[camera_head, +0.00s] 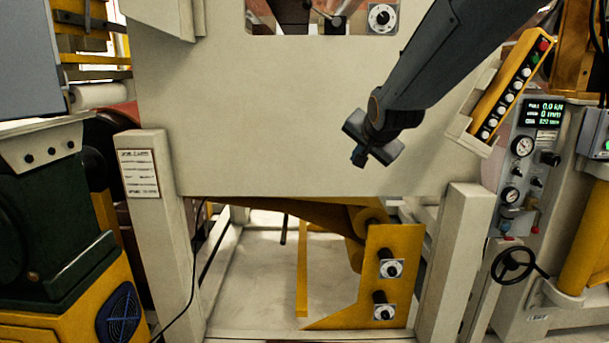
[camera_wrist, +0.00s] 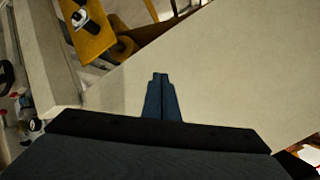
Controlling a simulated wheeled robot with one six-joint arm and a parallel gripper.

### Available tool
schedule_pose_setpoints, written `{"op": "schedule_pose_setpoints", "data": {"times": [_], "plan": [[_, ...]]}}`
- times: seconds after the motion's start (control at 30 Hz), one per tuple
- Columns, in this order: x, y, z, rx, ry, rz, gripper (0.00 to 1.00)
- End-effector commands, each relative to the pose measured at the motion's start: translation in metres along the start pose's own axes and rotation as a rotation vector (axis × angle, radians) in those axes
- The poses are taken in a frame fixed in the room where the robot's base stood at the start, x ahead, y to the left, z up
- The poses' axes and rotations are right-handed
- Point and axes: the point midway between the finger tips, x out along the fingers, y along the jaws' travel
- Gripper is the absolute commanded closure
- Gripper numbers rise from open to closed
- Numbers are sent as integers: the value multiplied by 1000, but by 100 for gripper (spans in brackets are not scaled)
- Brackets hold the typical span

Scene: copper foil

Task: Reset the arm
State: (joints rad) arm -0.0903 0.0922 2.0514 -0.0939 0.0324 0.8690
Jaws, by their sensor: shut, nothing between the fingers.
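My arm (camera_head: 425,65) reaches in from the upper right of the head view. My gripper (camera_head: 358,158) is in front of the large beige machine panel (camera_head: 260,120), a little right of the panel's middle. In the wrist view my gripper (camera_wrist: 160,78) shows its two dark blue fingers pressed together with nothing between them. The beige panel (camera_wrist: 215,75) fills much of the wrist view behind the fingers. I cannot tell the exact gap between the fingertips and the panel.
A yellow button box (camera_head: 510,85) is right of my arm. A gauge panel with a green display (camera_head: 545,113) and a black handwheel (camera_head: 513,265) stand at the right. A yellow bracket with knobs (camera_head: 385,275) sits under the panel. A dark green machine (camera_head: 45,225) is at the left.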

Motion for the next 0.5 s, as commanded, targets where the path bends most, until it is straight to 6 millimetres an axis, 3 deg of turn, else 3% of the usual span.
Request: {"op": "schedule_pose_setpoints", "data": {"times": [0.03,0.1,0.27,0.4,0.5], "plan": [[-2,28,20,-49,-47,56,100],[-7,67,50,-128,-122,130,100],[-32,150,119,-302,-322,270,100],[-69,215,179,-442,-521,353,100],[-98,252,215,-521,-657,384,100]]}}
